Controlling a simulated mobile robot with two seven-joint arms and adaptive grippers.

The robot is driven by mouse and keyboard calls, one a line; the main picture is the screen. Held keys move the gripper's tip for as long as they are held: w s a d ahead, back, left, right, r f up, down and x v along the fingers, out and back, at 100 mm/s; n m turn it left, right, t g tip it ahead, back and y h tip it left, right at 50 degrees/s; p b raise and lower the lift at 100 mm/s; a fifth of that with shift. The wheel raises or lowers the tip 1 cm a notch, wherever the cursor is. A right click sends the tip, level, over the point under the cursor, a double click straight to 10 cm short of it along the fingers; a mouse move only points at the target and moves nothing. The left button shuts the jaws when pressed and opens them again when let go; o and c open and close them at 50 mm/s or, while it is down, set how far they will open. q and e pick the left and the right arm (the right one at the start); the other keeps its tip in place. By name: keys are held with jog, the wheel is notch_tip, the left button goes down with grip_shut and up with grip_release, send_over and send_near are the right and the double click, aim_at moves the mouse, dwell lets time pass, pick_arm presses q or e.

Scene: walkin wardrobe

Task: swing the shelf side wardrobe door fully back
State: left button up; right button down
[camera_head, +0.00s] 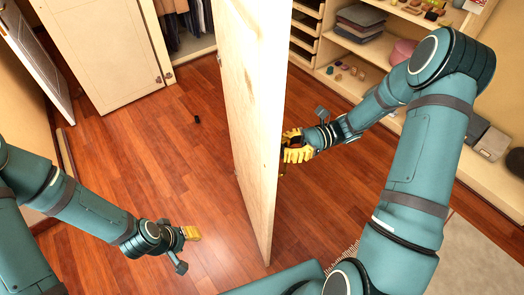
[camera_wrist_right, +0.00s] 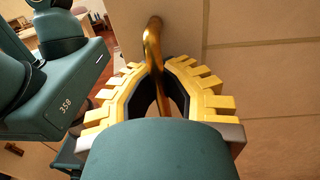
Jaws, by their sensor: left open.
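The shelf side wardrobe door (camera_head: 257,110) is a pale panel standing upright and partly swung out, seen nearly edge-on in the middle of the head view. Its face also fills the upper right of the right wrist view (camera_wrist_right: 255,75). My right gripper (camera_head: 292,147) is at the door's right face. In the right wrist view, its yellow fingers (camera_wrist_right: 157,75) are closed around a brass bar handle (camera_wrist_right: 153,45) on the door. The handle is mostly hidden in the head view. My left gripper (camera_head: 192,233) is open and empty above the floor, left of the door and apart from it.
Another panelled wardrobe door (camera_head: 105,50) stands at the back left, beside hanging clothes (camera_head: 185,25). Shelves (camera_head: 375,50) with folded cloths and small items stand at the back right. The wooden floor (camera_head: 165,150) left of the door is mostly clear, with a small dark object (camera_head: 196,119) on it.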

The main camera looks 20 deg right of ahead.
jog(key=c, duration=1)
grip_release()
jog(key=shift+w, duration=0.1)
jog(key=shift+d, duration=0.1)
jog(key=d, duration=1.1)
jog(key=shift+w+d, duration=0.25)
jog(key=shift+d, duration=0.15)
